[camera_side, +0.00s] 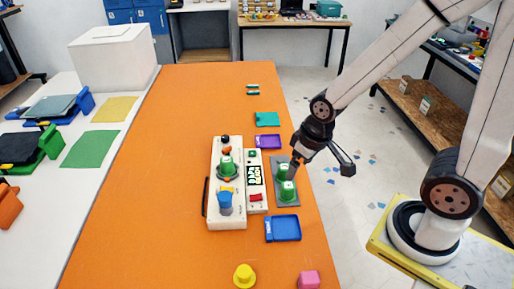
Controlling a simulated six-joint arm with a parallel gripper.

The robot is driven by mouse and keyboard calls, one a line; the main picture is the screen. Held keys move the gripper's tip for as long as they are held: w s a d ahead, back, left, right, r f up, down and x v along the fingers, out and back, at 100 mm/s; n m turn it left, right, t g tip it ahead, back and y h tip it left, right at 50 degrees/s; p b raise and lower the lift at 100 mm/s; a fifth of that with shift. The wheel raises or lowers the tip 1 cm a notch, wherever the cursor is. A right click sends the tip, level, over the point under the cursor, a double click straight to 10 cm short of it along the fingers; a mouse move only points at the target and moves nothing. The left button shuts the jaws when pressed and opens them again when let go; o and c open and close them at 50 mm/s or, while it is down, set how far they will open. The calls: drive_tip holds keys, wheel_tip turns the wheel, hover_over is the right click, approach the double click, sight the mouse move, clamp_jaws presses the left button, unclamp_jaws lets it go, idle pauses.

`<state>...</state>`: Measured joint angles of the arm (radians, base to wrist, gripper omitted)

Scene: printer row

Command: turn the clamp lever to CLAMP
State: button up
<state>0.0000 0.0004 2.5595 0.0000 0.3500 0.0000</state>
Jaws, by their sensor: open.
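A white machine (228,215) stands on the orange table. A black bar-like handle (206,197) runs along its left side, and a dark knob with an orange part (225,143) is at its far end. I cannot tell which of these is the clamp lever, and the CLAMP mark is not readable. A green part (227,168) and a blue part (225,203) sit on the machine. My gripper (294,167) is open, to the right of the machine, close to the green parts (287,190) on a grey plate. I cannot tell whether it touches them.
A white control panel (257,195) with a red button adjoins the machine's right side. A purple tray (268,141) and a blue tray (283,229) lie nearby. A yellow piece (244,277) and a pink block (309,280) are at the front. The orange table's left side is clear.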

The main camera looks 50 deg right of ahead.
drive_tip(key=w+d+f+t, duration=0.1)
drive_tip(key=w+d+f, duration=0.1)
drive_tip(key=w, duration=1.4)
drive_tip(key=t, duration=0.1)
approach(226, 148)
drive_tip(key=shift+w+d+f, duration=0.2)
drive_tip(key=shift+w+f, duration=0.15)
drive_tip(key=shift+f, duration=0.25)
drive_tip(key=shift+f, duration=0.1)
drive_tip(key=shift+x, duration=3.8)
drive_tip(key=c, duration=1.3)
